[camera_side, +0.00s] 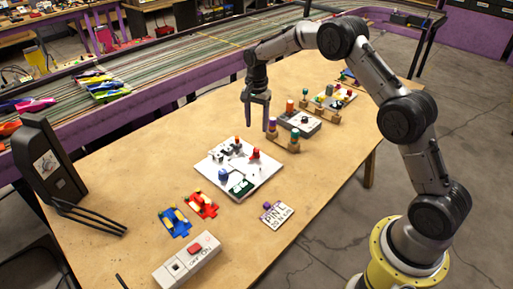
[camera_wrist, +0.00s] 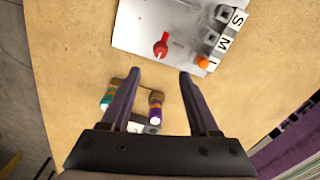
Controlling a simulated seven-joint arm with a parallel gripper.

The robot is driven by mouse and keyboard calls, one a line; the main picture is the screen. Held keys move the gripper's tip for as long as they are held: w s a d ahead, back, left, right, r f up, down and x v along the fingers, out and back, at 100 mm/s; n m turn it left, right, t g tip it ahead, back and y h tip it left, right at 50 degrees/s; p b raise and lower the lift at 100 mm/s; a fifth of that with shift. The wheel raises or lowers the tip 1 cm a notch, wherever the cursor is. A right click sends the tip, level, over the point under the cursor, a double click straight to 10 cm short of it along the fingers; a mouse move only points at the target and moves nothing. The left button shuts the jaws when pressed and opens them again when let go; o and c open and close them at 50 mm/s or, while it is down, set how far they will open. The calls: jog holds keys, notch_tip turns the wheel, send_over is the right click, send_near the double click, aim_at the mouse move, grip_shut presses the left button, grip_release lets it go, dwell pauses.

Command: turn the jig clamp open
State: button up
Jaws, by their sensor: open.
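A white jig board (camera_side: 215,170) lies flat in the middle of the table. A red knob with a pointed lever, which looks like the clamp (camera_side: 254,154), stands near its right edge; it also shows in the wrist view (camera_wrist: 161,45), its lever turned up and to the right. My gripper (camera_side: 257,126) points down above the table, beyond the board, with its fingers apart and nothing between them. In the wrist view my gripper (camera_wrist: 160,74) has its fingertips just below the red lever in the picture, not around it. I cannot tell the exact height.
A wooden rack with purple and teal-topped pegs (camera_side: 283,141) stands close to the right of my gripper, with a grey box (camera_side: 300,122) behind it.

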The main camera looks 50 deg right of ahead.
aim_at(257, 149)
notch_tip(257, 149, down, 11)
dwell(0.4)
grip_shut()
